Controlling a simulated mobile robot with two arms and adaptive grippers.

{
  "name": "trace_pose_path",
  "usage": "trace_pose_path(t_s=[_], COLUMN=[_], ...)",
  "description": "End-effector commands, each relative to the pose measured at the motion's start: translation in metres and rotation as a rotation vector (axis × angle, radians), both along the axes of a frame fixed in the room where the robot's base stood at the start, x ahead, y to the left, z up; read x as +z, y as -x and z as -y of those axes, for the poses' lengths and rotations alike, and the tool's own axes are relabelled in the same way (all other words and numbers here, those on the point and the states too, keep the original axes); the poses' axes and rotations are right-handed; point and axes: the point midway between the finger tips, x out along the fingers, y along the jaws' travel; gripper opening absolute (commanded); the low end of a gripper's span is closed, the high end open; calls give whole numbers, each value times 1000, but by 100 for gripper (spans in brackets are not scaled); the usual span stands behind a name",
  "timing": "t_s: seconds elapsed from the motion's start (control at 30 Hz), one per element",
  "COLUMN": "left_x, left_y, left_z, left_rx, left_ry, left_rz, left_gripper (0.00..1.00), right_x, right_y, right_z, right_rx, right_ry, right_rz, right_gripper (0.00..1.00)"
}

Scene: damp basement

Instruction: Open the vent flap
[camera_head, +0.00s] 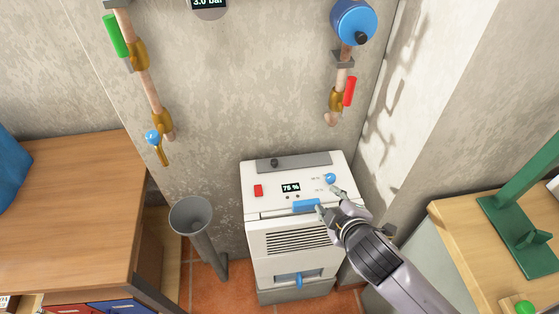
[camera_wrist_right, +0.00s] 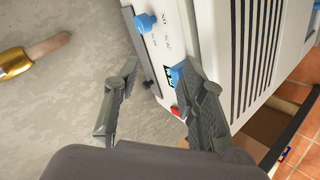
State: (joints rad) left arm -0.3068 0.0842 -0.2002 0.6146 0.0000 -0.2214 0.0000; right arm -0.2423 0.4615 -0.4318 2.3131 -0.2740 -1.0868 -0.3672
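A white dehumidifier-like unit (camera_head: 290,220) stands against the wall, with a slatted grille (camera_head: 297,240) on its front. A blue tab (camera_head: 306,204) sits at the front edge of its top, above the grille; it also shows in the right wrist view (camera_wrist_right: 177,73). I cannot tell for sure which panel is the vent flap; no panel stands visibly raised. My right gripper (camera_head: 328,198) is open with nothing between its fingers. My left gripper is out of view.
The unit's top has a red switch (camera_head: 258,190), a display (camera_head: 290,187) and a grey strip (camera_head: 300,161). A grey pipe (camera_head: 207,240) stands left of it. A wooden desk (camera_head: 80,190) is at left, a workbench (camera_head: 480,230) at right. Valved pipes hang above.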

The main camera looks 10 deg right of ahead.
Motion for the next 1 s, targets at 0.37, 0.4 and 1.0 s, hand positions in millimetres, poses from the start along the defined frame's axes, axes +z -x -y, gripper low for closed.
trace_pose_path(t_s=[0.37, 0.4, 1.0], left_x=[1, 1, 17], left_y=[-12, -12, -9], left_z=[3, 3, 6], left_rx=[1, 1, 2], left_ry=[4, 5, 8], left_rz=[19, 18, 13], left_gripper=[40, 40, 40], right_x=[75, 75, 28], right_y=[-73, -74, -72], right_z=[-44, -44, 0], right_rx=[746, 858, 1509], right_ry=[893, 1042, 1792], right_rz=[611, 679, 909], right_gripper=[38, 38, 38])
